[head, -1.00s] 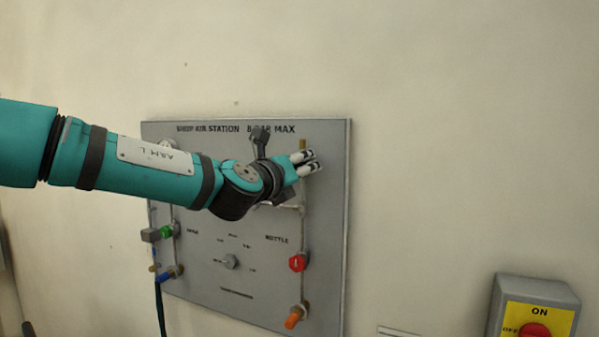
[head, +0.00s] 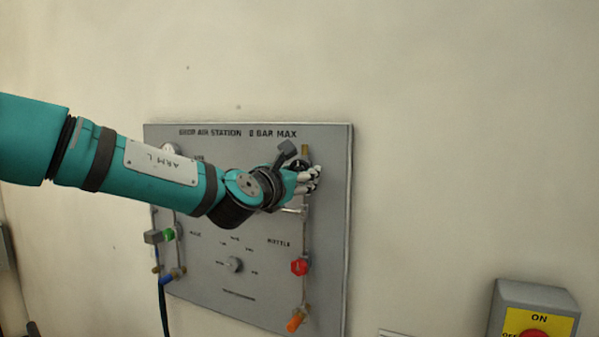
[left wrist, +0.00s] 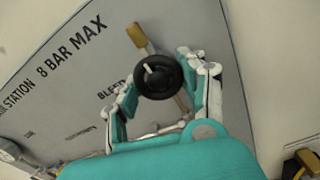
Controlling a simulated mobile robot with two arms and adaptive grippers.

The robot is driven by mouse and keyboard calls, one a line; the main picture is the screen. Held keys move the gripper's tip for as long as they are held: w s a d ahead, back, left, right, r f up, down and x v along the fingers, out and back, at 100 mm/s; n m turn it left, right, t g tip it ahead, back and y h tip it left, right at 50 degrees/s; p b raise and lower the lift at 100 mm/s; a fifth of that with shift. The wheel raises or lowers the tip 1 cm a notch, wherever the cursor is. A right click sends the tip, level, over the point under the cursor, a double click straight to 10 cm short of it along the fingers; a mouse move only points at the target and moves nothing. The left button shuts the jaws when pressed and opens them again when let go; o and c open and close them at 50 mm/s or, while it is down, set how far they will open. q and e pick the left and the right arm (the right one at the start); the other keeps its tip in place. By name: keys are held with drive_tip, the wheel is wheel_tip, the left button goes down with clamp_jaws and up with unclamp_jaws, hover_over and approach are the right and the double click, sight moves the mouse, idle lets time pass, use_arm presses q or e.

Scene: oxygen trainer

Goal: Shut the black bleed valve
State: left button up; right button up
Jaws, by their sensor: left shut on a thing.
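The black bleed valve is a round black handwheel (left wrist: 158,76) with a pale mark, below a brass fitting (left wrist: 138,38) and beside the "BLEED" lettering on the grey panel. My left gripper (left wrist: 160,88) has one finger on each side of the wheel and is shut on it. In the head view my left gripper (head: 314,178) is at the panel's upper right, and its fingers hide most of the wheel. My right gripper is in neither view.
The grey panel (head: 215,290) also carries a red handle (head: 299,267), an orange handle (head: 295,322), a central grey knob (head: 235,265), and green (head: 169,235) and blue (head: 170,277) handles. A yellow ON/OFF switch box (head: 510,318) is at the lower right.

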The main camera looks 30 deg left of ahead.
use_arm(q)
drive_tip(key=shift+f+m, duration=0.1)
drive_tip(key=shift+m, duration=0.2)
drive_tip(key=o, duration=1.2)
drive_tip(key=shift+s, duration=0.15)
drive_tip(key=s, duration=0.4)
drive_tip(key=s+d, duration=0.1)
drive_tip(key=s, duration=0.6)
drive_tip(key=shift+s+d, duration=0.3)
drive_tip(key=shift+d, duration=0.05)
